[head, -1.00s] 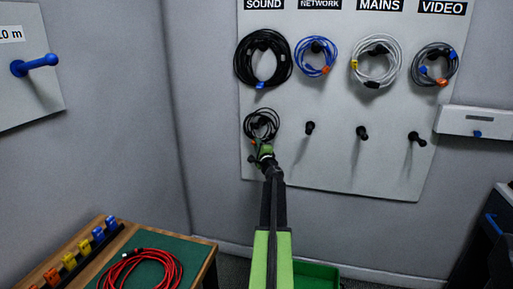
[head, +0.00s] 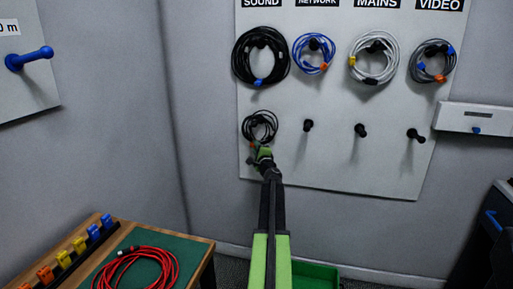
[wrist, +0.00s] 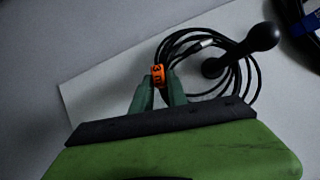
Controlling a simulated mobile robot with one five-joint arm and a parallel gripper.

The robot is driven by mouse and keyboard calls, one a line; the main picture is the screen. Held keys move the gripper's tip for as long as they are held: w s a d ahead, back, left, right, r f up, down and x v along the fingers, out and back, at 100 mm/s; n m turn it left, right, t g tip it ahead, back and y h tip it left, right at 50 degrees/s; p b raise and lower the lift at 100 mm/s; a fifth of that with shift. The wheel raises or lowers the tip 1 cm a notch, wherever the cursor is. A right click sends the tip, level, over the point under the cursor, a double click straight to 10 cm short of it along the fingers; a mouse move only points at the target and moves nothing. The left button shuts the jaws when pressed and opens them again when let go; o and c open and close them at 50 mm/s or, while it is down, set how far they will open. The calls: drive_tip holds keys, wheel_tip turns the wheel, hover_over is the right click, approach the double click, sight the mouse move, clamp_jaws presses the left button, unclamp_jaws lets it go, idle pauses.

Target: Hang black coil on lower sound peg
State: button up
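The black coil (head: 260,127), thin and with an orange tag, is at the lower sound peg on the board. In the wrist view the loops of the coil (wrist: 252,76) surround the base of the black peg (wrist: 262,37), and its round head sticks out past them. My gripper (head: 263,152) is at the coil's lower left edge in the head view. In the wrist view my gripper's green fingers (wrist: 159,86) stand on either side of the orange tag (wrist: 158,75) and appear shut on the coil there. The peg is hard to make out in the head view.
A larger black coil (head: 240,60) hangs just above. Blue, white and grey coils hang to its right, over bare lower pegs (head: 308,125). A table with a red cable (head: 135,268) stands at lower left; a green bin (head: 315,277) is on the floor.

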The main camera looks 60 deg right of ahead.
drive_tip(key=o, duration=0.4)
drive_tip(key=b+v, duration=0.2)
drive_tip(key=v, duration=1.5)
drive_tip(key=shift+s+a+f, duration=0.15)
